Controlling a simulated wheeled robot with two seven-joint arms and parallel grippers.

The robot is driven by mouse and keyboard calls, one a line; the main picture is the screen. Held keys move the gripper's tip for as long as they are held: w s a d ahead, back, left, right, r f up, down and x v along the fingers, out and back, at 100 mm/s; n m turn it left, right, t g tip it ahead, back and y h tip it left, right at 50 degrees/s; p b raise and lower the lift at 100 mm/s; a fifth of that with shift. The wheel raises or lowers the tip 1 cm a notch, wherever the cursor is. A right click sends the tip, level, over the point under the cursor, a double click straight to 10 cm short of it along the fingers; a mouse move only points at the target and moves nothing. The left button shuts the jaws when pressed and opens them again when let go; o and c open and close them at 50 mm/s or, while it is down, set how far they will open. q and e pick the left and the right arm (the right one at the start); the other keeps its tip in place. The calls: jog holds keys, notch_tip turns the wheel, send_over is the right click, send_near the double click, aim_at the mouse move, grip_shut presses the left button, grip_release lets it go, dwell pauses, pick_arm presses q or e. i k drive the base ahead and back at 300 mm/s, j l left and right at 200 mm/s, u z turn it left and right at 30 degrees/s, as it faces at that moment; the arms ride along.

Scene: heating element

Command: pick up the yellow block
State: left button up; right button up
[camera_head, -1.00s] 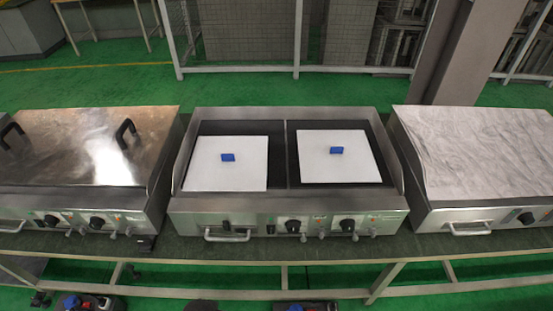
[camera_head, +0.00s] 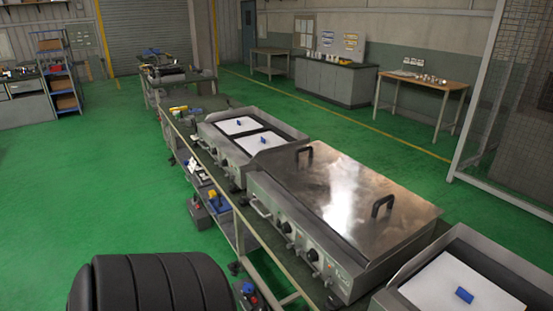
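No block that I can clearly make out as the yellow block is in view. A small yellow object (camera_head: 178,109) lies on the far part of the long bench, too small to identify. Another small yellow patch (camera_head: 212,194) shows beside a blue item at the bench's lower left side, also unclear. Neither of my grippers is in view.
A griddle with a shiny closed lid (camera_head: 350,195) stands on the bench in the middle. A griddle with white plates and blue blocks (camera_head: 237,125) stands beyond it; another white plate (camera_head: 440,300) is at lower right. Green floor (camera_head: 90,170) is open at left.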

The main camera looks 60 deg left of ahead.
aim_at(212, 192)
jog(key=u, duration=2.4)
